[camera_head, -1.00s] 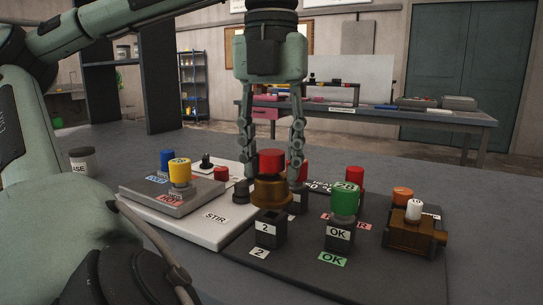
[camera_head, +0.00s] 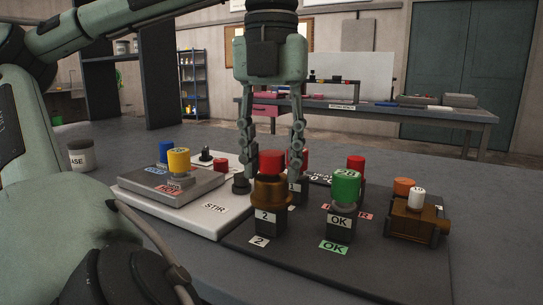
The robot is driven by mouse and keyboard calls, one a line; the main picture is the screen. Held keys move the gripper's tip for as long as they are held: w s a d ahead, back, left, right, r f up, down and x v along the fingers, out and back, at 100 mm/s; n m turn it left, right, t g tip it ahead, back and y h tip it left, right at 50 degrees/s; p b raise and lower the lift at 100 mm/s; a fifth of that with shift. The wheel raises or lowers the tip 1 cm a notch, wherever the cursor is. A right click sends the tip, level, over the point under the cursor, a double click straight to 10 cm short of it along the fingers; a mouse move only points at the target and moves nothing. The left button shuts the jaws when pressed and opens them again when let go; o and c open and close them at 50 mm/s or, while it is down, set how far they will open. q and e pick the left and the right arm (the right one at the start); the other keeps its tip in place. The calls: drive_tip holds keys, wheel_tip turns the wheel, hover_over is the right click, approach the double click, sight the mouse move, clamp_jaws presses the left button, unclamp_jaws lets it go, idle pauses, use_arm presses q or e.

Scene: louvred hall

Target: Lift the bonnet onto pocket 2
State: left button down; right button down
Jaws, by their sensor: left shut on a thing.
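The bonnet (camera_head: 271,192) is a bronze-brown collar with a red cap on top. It is upright over pocket 2 (camera_head: 265,223), a dark block with a white "2" label, and its lower edge meets the block's top in the picture. I cannot tell whether it is fully seated. My left gripper (camera_head: 270,180) comes down from above, its fingers on either side of the bonnet, shut on it. The fingertips are partly hidden behind the bonnet. My right gripper is not in view.
A green-capped "OK" post (camera_head: 343,205) stands right of pocket 2. Farther right is a brown block (camera_head: 415,220) with orange and white knobs. A grey box (camera_head: 172,187) with yellow and blue knobs sits left. Another red-capped post stands close behind the bonnet.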

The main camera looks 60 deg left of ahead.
sight(272, 153)
use_arm(q)
drive_tip(key=shift+r, duration=0.1)
drive_tip(key=c, duration=0.9)
unclamp_jaws()
drive_tip(key=shift+o, duration=0.2)
wheel_tip(272, 153, up, 5)
drive_tip(key=p, duration=0.4)
wheel_tip(272, 153, up, 12)
